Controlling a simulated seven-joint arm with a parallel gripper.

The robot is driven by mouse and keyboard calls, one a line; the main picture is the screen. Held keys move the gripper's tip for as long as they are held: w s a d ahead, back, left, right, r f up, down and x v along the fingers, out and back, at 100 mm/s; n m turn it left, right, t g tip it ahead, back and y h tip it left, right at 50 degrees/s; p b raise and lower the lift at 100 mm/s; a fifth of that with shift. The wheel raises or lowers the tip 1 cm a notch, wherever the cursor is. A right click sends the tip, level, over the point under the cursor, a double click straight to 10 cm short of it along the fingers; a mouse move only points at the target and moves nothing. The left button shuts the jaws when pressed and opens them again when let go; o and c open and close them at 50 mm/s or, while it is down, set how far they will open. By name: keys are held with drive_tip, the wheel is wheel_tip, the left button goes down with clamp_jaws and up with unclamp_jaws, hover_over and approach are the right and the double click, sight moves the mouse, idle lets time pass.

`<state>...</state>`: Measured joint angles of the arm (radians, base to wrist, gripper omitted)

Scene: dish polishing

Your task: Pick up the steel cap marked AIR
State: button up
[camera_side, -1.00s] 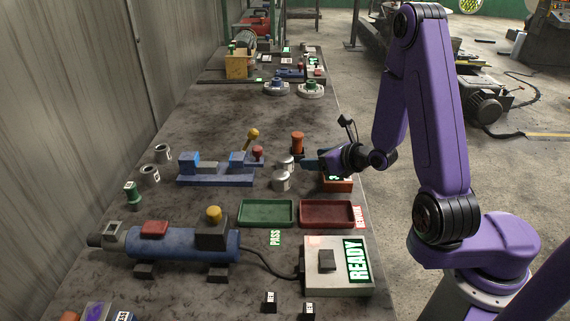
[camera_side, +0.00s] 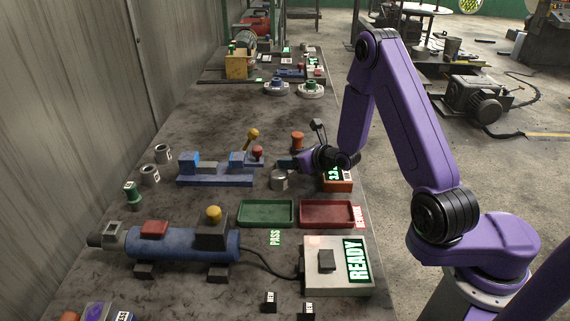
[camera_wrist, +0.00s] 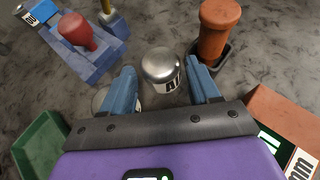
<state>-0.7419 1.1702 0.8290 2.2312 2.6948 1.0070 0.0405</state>
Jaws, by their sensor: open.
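A shiny steel cap (camera_wrist: 162,66) with a dark-lettered label, partly legible as "AI", stands upright on the bench in the wrist view. My gripper (camera_wrist: 163,71) is open, with one blue finger on each side of this cap; I cannot tell whether either finger touches it. In the side view my gripper (camera_side: 287,161) is low over the bench and covers this cap. A second steel cap (camera_side: 279,181) stands nearer the trays; in the wrist view it (camera_wrist: 99,98) is mostly hidden behind the left finger.
An orange-brown handled tool (camera_wrist: 217,25) stands in a dark holder close beyond the right finger. A blue fixture (camera_side: 215,178) with a red knob lies to the left. An orange gauge box (camera_side: 338,181) is at the right. Green (camera_side: 266,222) and red (camera_side: 327,222) trays lie nearer.

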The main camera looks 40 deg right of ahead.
drive_tip(key=shift+x, duration=0.95)
drive_tip(key=shift+s+f, duration=0.1)
drive_tip(key=shift+f, duration=0.05)
drive_tip(key=c, duration=0.8)
drive_tip(key=shift+c, duration=0.2)
